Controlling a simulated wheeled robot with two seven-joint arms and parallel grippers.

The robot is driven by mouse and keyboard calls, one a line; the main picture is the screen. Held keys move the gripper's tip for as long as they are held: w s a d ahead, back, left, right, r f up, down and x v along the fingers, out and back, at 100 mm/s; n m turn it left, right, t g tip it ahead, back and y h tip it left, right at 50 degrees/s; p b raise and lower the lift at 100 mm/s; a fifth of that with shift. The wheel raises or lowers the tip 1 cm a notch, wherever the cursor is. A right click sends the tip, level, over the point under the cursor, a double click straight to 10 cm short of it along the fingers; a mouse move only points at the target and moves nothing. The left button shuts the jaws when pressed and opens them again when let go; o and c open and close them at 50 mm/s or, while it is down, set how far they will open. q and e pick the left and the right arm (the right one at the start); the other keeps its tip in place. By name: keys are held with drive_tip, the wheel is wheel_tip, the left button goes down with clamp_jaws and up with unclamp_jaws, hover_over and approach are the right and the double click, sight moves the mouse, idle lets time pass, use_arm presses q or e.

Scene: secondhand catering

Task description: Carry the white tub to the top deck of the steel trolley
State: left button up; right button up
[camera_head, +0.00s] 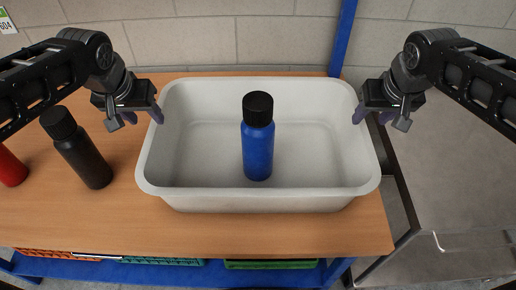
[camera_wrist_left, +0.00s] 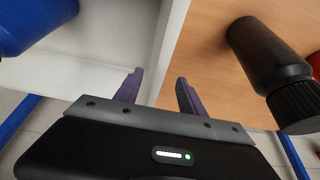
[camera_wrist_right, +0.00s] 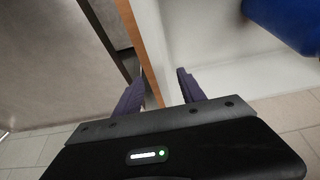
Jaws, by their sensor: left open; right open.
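The white tub (camera_head: 260,200) stands upright on a wooden bench, with a blue bottle (camera_head: 258,150) with a black cap standing inside it. My left gripper (camera_head: 137,120) is open and empty at the tub's left rim. In the left wrist view the tub wall (camera_wrist_left: 168,45) lines up between its fingers. My right gripper (camera_head: 371,117) is open at the right rim, and the wall (camera_wrist_right: 152,40) lines up between its fingers in the right wrist view. I cannot tell if any finger touches. A grey steel surface (camera_head: 455,160), apparently the trolley's top deck, lies to the right.
A black bottle (camera_head: 85,155) stands on the wooden bench (camera_head: 110,215) left of the tub, and a red bottle (camera_head: 10,168) is further left. A blue post (camera_head: 342,35) rises behind the bench. Crates (camera_head: 270,264) sit below its front edge. The steel surface looks bare.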

sight(154, 126)
use_arm(q)
drive_tip(key=x, duration=0.7)
use_arm(e)
drive_tip(key=x, duration=0.7)
use_arm(q)
drive_tip(key=shift+c, duration=0.5)
use_arm(e)
drive_tip(key=shift+c, duration=0.5)
use_arm(q)
clamp_jaws()
use_arm(e)
clamp_jaws()
use_arm(q)
drive_tip(key=shift+r, duration=0.1)
use_arm(e)
drive_tip(key=shift+r, duration=0.1)
